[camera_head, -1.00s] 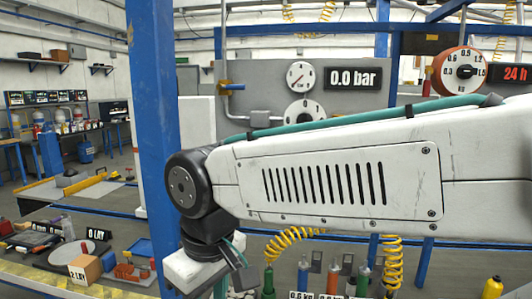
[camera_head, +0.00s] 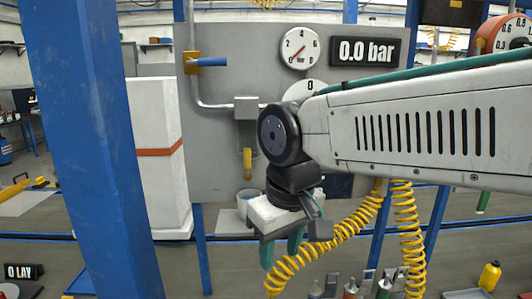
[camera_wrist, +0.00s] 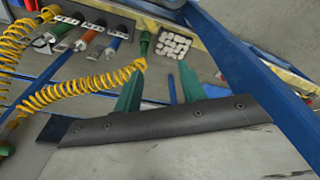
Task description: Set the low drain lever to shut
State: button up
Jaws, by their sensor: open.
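A low lever (camera_head: 247,163) with a yellow handle hangs straight down below a grey box on the pipe, on the lower part of the grey panel (camera_head: 217,130). I take it for the drain lever; no label on it is readable. My gripper (camera_head: 283,250) is in front of the panel, below and to the right of the lever in the head view, apart from it. Its green fingers point down. In the wrist view my gripper (camera_wrist: 160,88) shows two fingers spread apart with nothing between them. The lever does not show in the wrist view.
A blue-handled upper lever (camera_head: 208,61) points right. A gauge display (camera_head: 366,51) reads 0.0 bar. A blue post (camera_head: 85,150) stands at left. A yellow coiled hose (camera_head: 325,250) hangs near my gripper. A pale bucket (camera_head: 247,200) stands below the lever.

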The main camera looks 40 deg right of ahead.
jog(key=w+d+r+m+t, duration=0.1)
jog(key=w+d+r, duration=0.1)
jog(key=w+r, duration=0.35)
jog(key=w+d+r+m, duration=0.1)
jog(key=w+d+r, duration=0.2)
jog(key=w, duration=0.6)
jog(key=m+t+h, duration=0.1)
jog(key=m+h, duration=0.1)
send_near(248, 150)
notch_tip(248, 150, down, 5)
jog(key=shift+w+d+f, duration=0.1)
jog(key=shift+w+d, duration=0.55)
jog(key=shift+w, duration=0.15)
jog(key=shift+t, duration=0.3)
jog(key=x, duration=0.7)
jog(key=shift+a+f, duration=0.1)
jog(key=shift+a, duration=0.05)
grip_shut()
